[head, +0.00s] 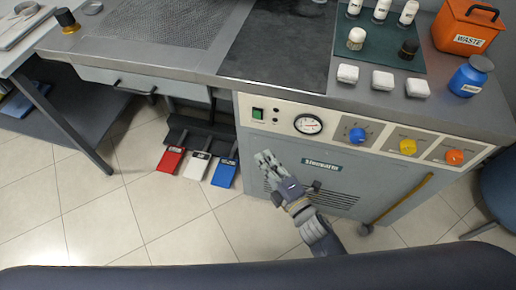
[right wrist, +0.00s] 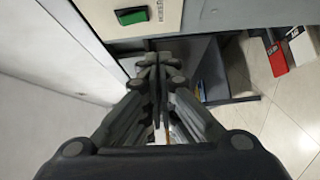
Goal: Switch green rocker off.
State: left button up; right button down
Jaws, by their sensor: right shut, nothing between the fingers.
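The green rocker (head: 257,114) is a small switch at the left end of the cream control panel (head: 285,118) on the front of the grey machine. It also shows in the right wrist view (right wrist: 132,16), beyond and slightly left of the fingertips. Which side of the rocker is pressed in is too small to tell. My right gripper (head: 264,158) is shut and empty, in front of the machine and below the rocker, apart from it. Its closed fingers also show in the right wrist view (right wrist: 150,62). My left gripper is not in view.
A gauge (head: 308,124) and blue (head: 357,135), yellow (head: 408,146) and orange (head: 455,157) knobs sit right of the rocker. Red (head: 171,160), white (head: 197,165) and blue (head: 225,172) pedals stand on the floor at left. A yellow bar (head: 402,198) slants at lower right.

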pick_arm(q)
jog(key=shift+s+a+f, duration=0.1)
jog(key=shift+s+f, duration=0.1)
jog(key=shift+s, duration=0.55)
pick_arm(e)
jog(key=shift+v, duration=1.15)
jog(key=shift+f, duration=0.2)
